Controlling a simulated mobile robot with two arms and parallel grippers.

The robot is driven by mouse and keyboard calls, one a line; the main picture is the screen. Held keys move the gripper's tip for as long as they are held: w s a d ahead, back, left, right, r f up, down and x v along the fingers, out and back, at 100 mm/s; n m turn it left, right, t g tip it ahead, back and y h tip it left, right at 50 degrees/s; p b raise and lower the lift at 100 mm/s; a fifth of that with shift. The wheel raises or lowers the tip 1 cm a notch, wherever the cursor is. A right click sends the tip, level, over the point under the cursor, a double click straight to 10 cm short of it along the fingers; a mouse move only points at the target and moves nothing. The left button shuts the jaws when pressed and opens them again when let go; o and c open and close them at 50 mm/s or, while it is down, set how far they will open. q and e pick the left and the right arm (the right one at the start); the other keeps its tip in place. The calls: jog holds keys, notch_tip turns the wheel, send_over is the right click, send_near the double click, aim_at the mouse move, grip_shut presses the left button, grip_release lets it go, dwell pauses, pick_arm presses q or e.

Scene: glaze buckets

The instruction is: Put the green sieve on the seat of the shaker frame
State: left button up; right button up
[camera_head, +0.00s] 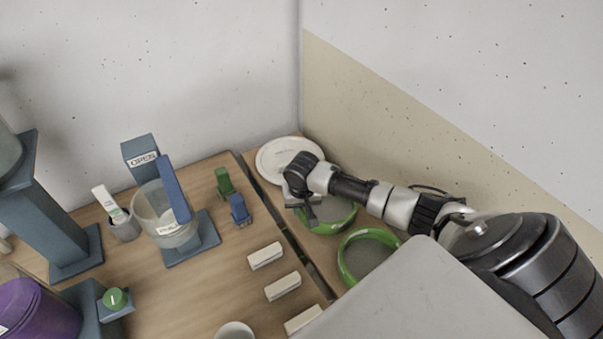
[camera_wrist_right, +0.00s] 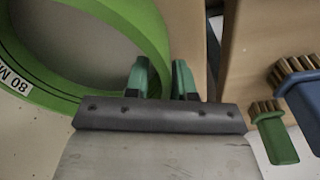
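One green sieve (camera_head: 333,226) lies on the wooden surface at the right, partly hidden by my right gripper (camera_head: 303,205). In the wrist view its green rim (camera_wrist_right: 78,100), labelled "80 M", reaches my fingers (camera_wrist_right: 160,80), which are apart with a gap between them. The rim's edge shows at that gap; I cannot tell if it touches the fingers. A second green sieve (camera_head: 345,262) lies nearer, partly hidden by a grey surface. A blue-grey stand (camera_head: 143,157) labelled "OPEN" has a clear container at its base. I cannot tell which blue-grey piece is the shaker frame. My left gripper is out of view.
A white round lid (camera_head: 272,160) lies behind the sieve. A blue-grey post (camera_head: 45,220) and purple bucket (camera_head: 35,312) are at left.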

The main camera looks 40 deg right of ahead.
jog(key=shift+o, duration=0.6)
jog(key=shift+r, duration=0.1)
